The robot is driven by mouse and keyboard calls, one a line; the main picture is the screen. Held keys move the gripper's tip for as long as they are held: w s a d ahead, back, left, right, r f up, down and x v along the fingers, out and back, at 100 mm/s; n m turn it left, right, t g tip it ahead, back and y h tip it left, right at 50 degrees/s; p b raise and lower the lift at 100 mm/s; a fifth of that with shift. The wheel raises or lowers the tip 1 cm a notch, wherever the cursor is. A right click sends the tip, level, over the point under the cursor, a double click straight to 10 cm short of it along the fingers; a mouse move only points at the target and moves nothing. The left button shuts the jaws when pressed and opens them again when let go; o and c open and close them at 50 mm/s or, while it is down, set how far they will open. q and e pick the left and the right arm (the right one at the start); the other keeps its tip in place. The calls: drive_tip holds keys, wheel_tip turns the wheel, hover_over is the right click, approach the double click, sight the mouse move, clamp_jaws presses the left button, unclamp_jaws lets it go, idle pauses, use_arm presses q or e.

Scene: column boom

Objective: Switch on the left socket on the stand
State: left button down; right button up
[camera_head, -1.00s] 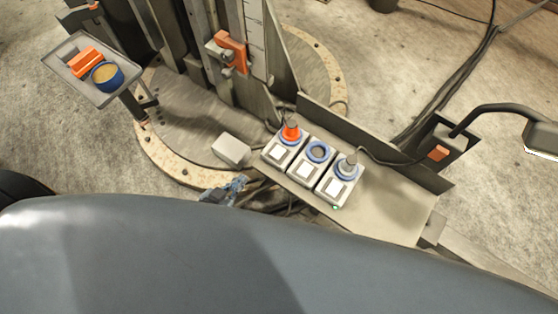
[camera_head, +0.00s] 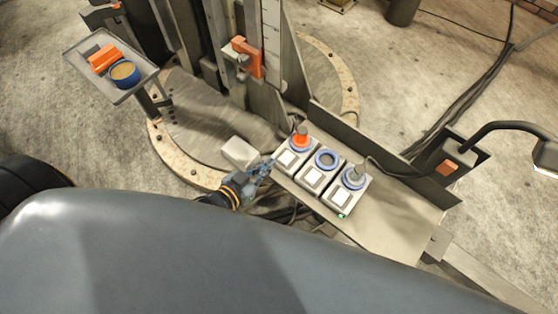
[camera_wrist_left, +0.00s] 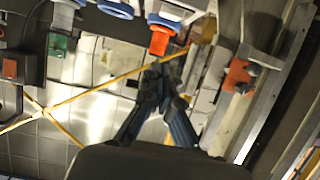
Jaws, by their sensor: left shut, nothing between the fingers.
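Three sockets stand in a row on the stand's shelf (camera_head: 395,215), each with a blue ring and a white rocker switch. The left socket (camera_head: 291,157) holds an orange plug (camera_head: 301,137). The middle socket (camera_head: 318,173) is empty. The right socket (camera_head: 346,193) holds a grey plug, and a green light glows by its switch; I see no such light at the left one. My left gripper (camera_head: 266,166) is shut and empty, just left of the left socket's switch; contact cannot be told. In the wrist view its fingers (camera_wrist_left: 163,76) point towards the orange plug (camera_wrist_left: 159,42). My right gripper is out of view.
A pale box (camera_head: 239,152) lies just behind my left gripper. A tray (camera_head: 133,87) with an orange item and a blue-rimmed pot is at the upper left. The column with an orange clamp (camera_head: 247,57) rises behind the sockets. A lamp (camera_head: 546,157) hangs at the right.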

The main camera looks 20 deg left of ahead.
sight(287, 157)
use_arm(q)
drive_tip(key=w+f, duration=0.1)
drive_tip(key=w+d+f, duration=0.1)
drive_tip(key=w+f, duration=0.1)
drive_tip(key=w+d+f, duration=0.1)
drive_tip(key=w+f, duration=0.1)
drive_tip(key=shift+w+f, duration=0.1)
drive_tip(key=shift+f, duration=0.1)
drive_tip(key=shift+a+f, duration=0.1)
drive_tip(key=shift+f, duration=0.3)
